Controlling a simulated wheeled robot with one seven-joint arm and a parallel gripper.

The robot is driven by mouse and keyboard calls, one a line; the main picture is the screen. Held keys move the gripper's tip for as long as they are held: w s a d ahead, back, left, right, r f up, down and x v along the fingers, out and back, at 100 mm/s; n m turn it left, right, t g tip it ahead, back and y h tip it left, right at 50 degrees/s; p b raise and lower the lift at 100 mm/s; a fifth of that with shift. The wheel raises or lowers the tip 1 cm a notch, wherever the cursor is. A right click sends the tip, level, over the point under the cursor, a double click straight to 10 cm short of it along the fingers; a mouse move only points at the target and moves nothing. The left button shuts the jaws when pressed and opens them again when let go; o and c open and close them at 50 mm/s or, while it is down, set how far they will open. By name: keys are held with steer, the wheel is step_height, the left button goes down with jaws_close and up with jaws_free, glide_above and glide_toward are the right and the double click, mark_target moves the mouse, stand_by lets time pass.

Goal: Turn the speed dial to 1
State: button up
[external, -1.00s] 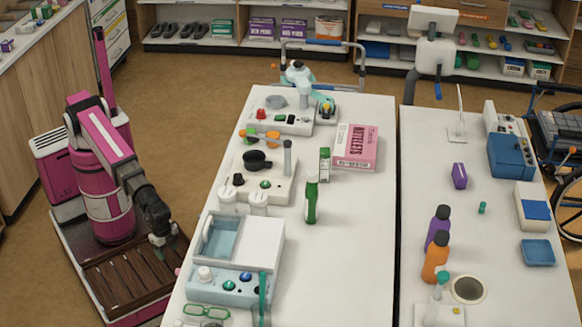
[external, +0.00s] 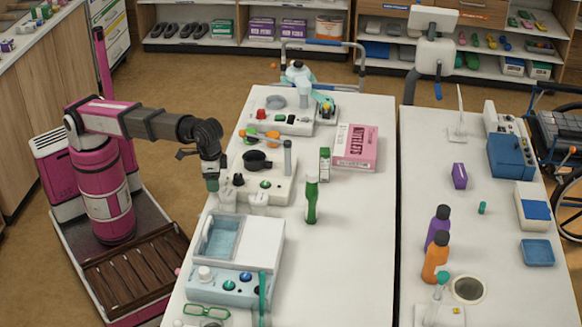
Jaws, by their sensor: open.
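Several devices with knobs stand on the left table; no speed label or number is readable, so I cannot tell which knob is the speed dial. The middle white device (external: 277,190) has a black knob (external: 238,179) at its left front, a green knob (external: 265,184) and a black round cup on top. My gripper (external: 211,184) is open and empty, pointing down at the table's left edge, just left of the black knob and apart from it. The fingertips are small in this view.
A pale blue bath device (external: 236,285) with more knobs is nearer. A green bottle (external: 311,202) and a pink box (external: 356,147) stand to the right. The table's right front is clear.

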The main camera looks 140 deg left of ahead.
step_height(320, 180, up, 5)
glide_above(238, 175)
steer(key=shift+n, duration=0.4)
step_height(238, 175, down, 10)
steer(key=shift+f, duration=0.2)
steer(key=c, duration=0.9)
